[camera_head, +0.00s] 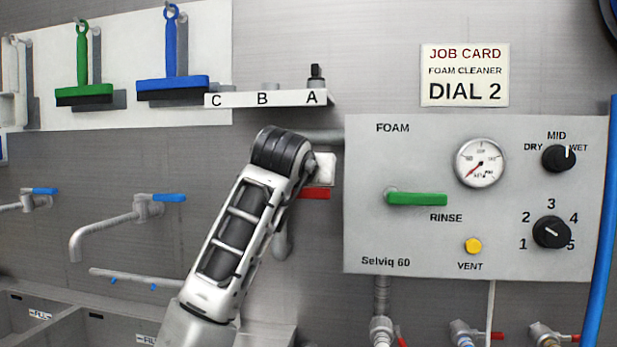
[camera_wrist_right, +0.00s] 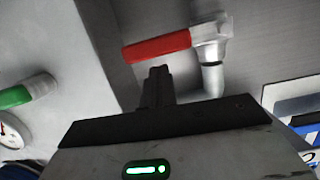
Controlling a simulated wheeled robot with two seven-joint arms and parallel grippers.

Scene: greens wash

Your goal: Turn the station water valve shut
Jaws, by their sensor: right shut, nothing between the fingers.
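A valve with a red lever (camera_head: 315,193) sits on the grey pipe left of the control panel. Its lever lies level, crosswise to the vertical pipe, and points toward the panel. In the right wrist view the red lever (camera_wrist_right: 157,47) and its pipe (camera_wrist_right: 212,78) show close up. My right gripper (camera_wrist_right: 157,73) is shut and empty, its dark fingertips right by the lever's edge; I cannot tell if they touch it. In the head view my right arm covers part of the valve and pipe. My left gripper is not in view.
The control panel (camera_head: 405,240) stands just right of the valve, with a green handle (camera_head: 418,199), gauge (camera_head: 480,162) and knobs. A shelf (camera_head: 240,99) marked C, B, A is above. Blue-handled taps (camera_head: 130,220) are left. A blue hose (camera_head: 602,200) hangs far right.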

